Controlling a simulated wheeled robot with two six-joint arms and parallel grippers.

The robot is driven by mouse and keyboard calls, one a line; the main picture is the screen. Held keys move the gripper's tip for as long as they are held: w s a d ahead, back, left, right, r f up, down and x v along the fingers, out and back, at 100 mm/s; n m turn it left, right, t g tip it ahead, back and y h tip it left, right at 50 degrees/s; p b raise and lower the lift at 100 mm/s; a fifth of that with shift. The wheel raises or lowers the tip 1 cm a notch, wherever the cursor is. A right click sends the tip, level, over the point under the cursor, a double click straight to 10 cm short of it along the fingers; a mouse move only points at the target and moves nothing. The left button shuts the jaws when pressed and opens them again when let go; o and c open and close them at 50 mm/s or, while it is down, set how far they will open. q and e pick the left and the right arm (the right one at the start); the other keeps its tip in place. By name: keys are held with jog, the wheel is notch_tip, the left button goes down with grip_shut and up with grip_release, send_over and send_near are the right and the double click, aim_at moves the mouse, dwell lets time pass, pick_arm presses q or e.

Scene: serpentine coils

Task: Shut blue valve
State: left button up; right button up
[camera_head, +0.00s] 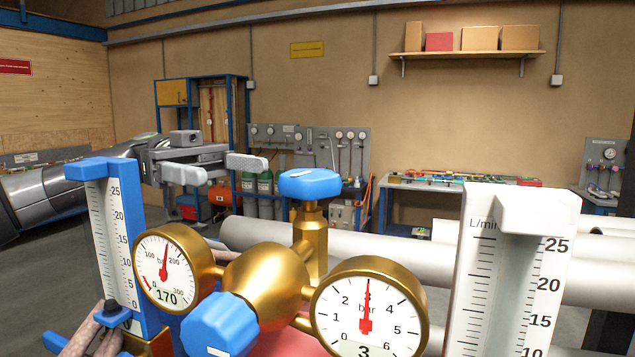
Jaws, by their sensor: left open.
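A brass regulator body (262,280) stands in the foreground. It carries two blue knobs: a flat blue valve knob (310,183) on top of an upright brass stem (310,235), and a larger faceted blue knob (218,325) at the front. Which one is the blue valve I cannot tell. Two round gauges sit on the body: the left gauge (165,270) reads 170 and the right gauge (367,308) reads 3. My left gripper (222,169) is open and empty, to the left of the top knob and apart from it. My right gripper is not in view.
A blue-framed flow scale (150,260) stands left of the regulator and a white flow scale (480,270) right of it. Thick grey pipes (265,232) run behind. A workbench (450,186) and a gauge panel (315,145) stand farther back.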

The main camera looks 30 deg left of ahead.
pick_arm(q)
jog(key=p, duration=0.4)
send_near(336, 190)
jog(key=d, duration=0.5)
jog(key=shift+s+d, duration=0.1)
jog(key=shift+d, duration=1.2)
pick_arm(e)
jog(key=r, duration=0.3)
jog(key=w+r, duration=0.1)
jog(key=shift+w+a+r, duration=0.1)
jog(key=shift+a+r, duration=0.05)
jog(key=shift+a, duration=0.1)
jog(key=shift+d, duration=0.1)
pick_arm(q)
jog(key=c, duration=1)
